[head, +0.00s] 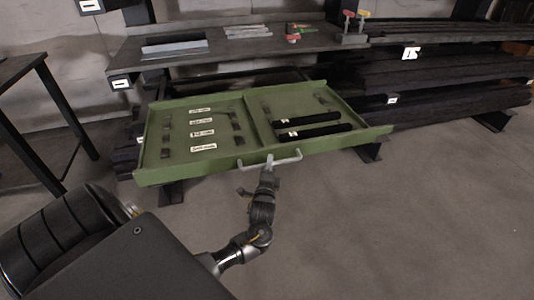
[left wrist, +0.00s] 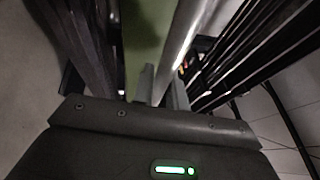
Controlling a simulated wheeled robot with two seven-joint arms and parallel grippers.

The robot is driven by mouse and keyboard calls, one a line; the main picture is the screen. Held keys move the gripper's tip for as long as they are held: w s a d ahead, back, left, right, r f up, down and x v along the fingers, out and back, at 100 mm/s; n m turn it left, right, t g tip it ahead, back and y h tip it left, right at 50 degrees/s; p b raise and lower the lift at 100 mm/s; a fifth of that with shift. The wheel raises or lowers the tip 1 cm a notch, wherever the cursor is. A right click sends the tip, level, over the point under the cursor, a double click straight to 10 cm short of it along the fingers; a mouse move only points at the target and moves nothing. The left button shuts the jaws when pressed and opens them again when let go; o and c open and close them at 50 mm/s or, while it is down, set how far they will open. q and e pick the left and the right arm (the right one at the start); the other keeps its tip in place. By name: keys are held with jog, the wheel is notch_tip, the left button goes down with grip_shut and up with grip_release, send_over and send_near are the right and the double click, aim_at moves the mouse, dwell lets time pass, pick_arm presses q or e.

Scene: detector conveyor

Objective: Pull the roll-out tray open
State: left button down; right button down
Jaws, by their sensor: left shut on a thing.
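The green roll-out tray (head: 153,178) juts out from under the bench in the head view. It has a divider, labelled slots on its left side and two black bars on its right side. A pale bar handle (head: 288,160) is fixed to its front edge. My left gripper (head: 269,163) is shut on the handle near its middle. In the left wrist view the handle (left wrist: 182,45) runs as a metal bar by the fingers (left wrist: 162,88), with green tray surface (left wrist: 145,40) behind. My right gripper is not in view.
A dark bench (head: 220,48) stands above and behind the tray, with metal pieces and red and yellow clamps (head: 348,22) on it. Racks of long dark stock (head: 440,75) are at the right. A dark table frame (head: 45,80) is at the left. The floor (head: 400,220) in front is clear.

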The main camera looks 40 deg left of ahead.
pick_arm(q)
jog(key=shift+s+d, duration=0.1)
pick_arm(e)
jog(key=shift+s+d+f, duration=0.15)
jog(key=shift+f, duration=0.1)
pick_arm(q)
jog(key=c, duration=1.4)
grip_release()
jog(key=shift+s, duration=0.1)
